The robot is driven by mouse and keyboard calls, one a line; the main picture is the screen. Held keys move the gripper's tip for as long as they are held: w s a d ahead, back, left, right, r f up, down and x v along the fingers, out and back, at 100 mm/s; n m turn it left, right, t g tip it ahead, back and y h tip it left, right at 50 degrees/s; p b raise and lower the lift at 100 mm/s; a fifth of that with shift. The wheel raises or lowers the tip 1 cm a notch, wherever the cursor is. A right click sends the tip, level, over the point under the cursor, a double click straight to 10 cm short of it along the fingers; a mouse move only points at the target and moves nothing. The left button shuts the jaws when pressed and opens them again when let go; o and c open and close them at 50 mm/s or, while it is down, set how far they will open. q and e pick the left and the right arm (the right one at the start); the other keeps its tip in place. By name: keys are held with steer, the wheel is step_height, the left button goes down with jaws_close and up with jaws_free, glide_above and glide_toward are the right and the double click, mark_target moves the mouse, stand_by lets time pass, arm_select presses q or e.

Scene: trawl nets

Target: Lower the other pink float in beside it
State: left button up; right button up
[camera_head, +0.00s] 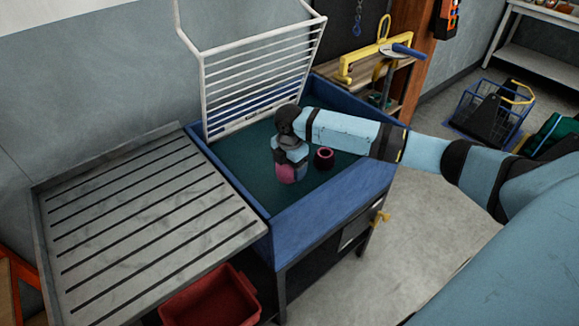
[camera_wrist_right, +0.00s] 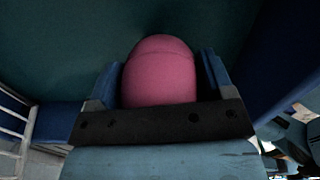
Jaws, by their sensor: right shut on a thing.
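My right gripper (camera_head: 289,156) points down over the blue-walled tank (camera_head: 328,214) with the dark green inside. It is shut on a pink float (camera_head: 287,174). In the right wrist view this held float (camera_wrist_right: 160,75) shows as a smooth rounded pink end between both fingers. Another pink float (camera_head: 324,160), with a dark round opening facing up, sits in the tank just right of the held one. A small gap shows between them. I cannot tell whether the held float touches the tank floor. My left gripper is not in view.
A white wire rack (camera_head: 253,85) stands up at the tank's back edge. A grey slatted drainboard (camera_head: 140,210) adjoins the left side. A red bin (camera_head: 215,298) is below it. Free green floor shows left of and behind the floats. A yellow frame (camera_head: 371,62) is on a shelf behind.

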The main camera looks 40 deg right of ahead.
mark_target(290, 180)
step_height(290, 180, down, 5)
steer(key=b, duration=0.4)
steer(key=shift+r, duration=0.15)
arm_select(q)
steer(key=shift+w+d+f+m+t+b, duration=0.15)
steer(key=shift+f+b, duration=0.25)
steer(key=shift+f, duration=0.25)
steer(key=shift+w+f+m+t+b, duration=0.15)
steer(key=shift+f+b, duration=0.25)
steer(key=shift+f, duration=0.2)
arm_select(e)
steer(key=shift+f, duration=0.65)
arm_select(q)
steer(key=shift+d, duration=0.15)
arm_select(e)
steer(key=o, duration=0.9)
steer(key=shift+o, duration=0.2)
